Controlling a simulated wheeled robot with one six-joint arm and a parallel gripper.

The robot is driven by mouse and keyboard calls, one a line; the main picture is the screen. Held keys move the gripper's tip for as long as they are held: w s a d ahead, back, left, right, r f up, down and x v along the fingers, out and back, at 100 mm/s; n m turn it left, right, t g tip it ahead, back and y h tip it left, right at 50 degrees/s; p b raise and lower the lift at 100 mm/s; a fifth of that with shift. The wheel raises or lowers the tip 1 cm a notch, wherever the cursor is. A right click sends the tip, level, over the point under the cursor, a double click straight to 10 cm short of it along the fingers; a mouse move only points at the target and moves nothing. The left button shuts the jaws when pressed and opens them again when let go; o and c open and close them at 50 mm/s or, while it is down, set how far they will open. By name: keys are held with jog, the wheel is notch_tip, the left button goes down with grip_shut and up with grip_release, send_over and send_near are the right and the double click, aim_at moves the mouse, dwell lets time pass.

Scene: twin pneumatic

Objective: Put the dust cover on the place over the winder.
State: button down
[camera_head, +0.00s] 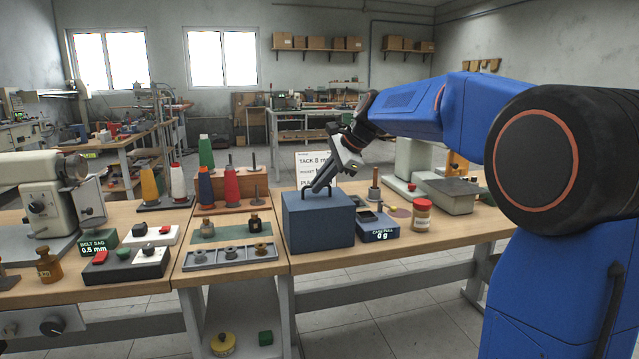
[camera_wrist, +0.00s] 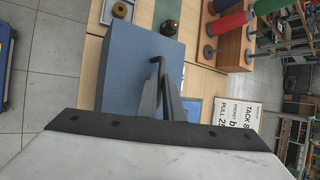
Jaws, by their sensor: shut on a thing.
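The dust cover (camera_head: 318,222) is a blue-grey box with a dark bar handle on top. It is upright at the front of the bench, just right of the seam between two bench tops. My gripper (camera_head: 319,187) reaches down from the upper right and is shut on the handle. In the wrist view the cover (camera_wrist: 122,70) lies beyond my gripper (camera_wrist: 160,82), with the bent handle end showing past the fingertips. I cannot tell whether the cover touches the bench. I cannot make out the winder; anything under or behind the cover is hidden.
A grey tray with bobbins (camera_head: 232,255) lies close left. Thread cones on a wooden rack (camera_head: 257,190) and a sign (camera_head: 312,163) stand behind. Bare bench (camera_head: 470,228) shows at the right.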

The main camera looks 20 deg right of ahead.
jog(key=c, duration=1.9)
grip_release()
jog(key=shift+f, duration=0.1)
jog(key=v, duration=1.2)
jog(key=shift+s, duration=0.1)
jog(key=s+f+n+h, duration=0.2)
jog(key=s+f+n, duration=0.6)
jog(key=s+f, duration=0.6)
jog(key=s+d+f+n+h, duration=0.1)
jog(key=s+f+n+h, duration=0.2)
jog(key=s+f+n, duration=0.5)
jog(key=s+f, duration=0.3)
jog(key=s, duration=0.5)
jog(key=s+f, duration=0.4)
jog(key=s, duration=0.4)
jog(key=shift+d+f+n+h, duration=0.2)
jog(key=shift+d+n+h, duration=0.1)
jog(key=shift+n, duration=0.1)
